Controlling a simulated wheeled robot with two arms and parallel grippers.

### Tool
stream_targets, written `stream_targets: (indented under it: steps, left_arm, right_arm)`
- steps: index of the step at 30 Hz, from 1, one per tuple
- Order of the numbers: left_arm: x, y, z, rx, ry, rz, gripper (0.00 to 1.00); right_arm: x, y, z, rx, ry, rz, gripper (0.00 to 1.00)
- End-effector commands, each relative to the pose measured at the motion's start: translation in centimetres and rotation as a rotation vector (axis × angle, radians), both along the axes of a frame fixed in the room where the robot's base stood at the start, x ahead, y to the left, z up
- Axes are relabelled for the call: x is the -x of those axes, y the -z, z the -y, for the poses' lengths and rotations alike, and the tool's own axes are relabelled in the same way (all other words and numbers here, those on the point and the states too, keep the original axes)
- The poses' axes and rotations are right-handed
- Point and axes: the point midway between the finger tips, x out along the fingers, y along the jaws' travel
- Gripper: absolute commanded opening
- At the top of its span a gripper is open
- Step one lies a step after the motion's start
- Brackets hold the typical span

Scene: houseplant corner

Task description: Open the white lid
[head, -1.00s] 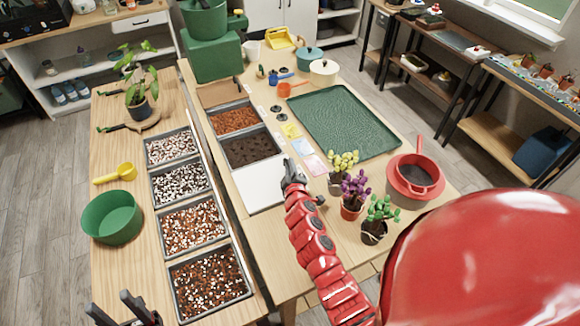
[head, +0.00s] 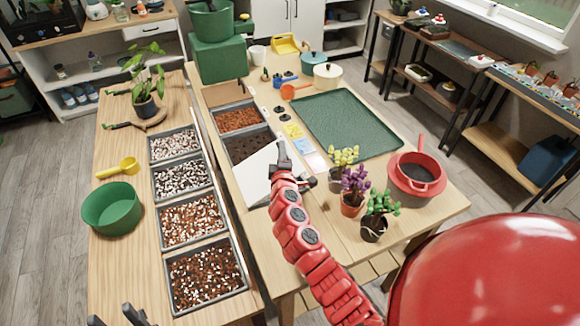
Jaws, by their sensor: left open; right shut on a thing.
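The white lid (head: 256,176) is a flat panel in the row of bins on the middle table. It is tilted, with its far right corner raised and overlapping the dark soil bin (head: 240,146). My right gripper (head: 283,155) is at the lid's raised right side and is shut on it. The fingertips are small and the exact grip point is partly hidden by the gripper. What lies under the lid is hidden. My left gripper (head: 117,316) is open and empty at the bottom left edge, only partly in view.
A green tray (head: 345,122) lies right of the bins. Potted flowers (head: 354,187) and a red pot (head: 417,176) stand close right of my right arm. Several substrate bins (head: 192,222) and a green bowl (head: 112,209) are on the left table.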

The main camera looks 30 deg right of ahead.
Motion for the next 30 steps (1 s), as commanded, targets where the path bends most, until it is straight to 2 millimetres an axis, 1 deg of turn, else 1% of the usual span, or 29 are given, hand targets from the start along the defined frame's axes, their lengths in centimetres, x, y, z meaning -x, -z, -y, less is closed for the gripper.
stream_targets:
  steps: [1,7,15,21,24,30]
  left_arm:
    - [0.0,0.7,0.0,0.000,0.000,0.000,0.50]
    - [0.0,2.0,0.0,0.000,0.000,0.000,0.50]
    - [0.0,3.6,0.0,0.000,0.000,0.000,0.50]
    - [0.0,4.8,0.0,0.000,0.000,0.000,0.50]
    - [0.0,5.2,0.0,0.000,0.000,0.000,0.50]
    - [0.0,6.0,0.0,0.000,0.000,0.000,0.50]
  right_arm:
    - [-0.1,-0.4,-0.8,0.046,-0.006,0.000,0.00]
    - [-0.3,-2.9,-3.2,0.235,-0.008,-0.010,0.00]
    - [-0.5,-5.5,-7.1,0.489,-0.005,-0.026,0.00]
    - [-0.7,-6.7,-10.0,0.664,-0.005,-0.033,0.00]
    - [-0.7,-7.1,-11.3,0.736,-0.004,-0.039,0.00]
    - [-0.8,-7.4,-13.2,0.849,-0.001,-0.047,0.00]
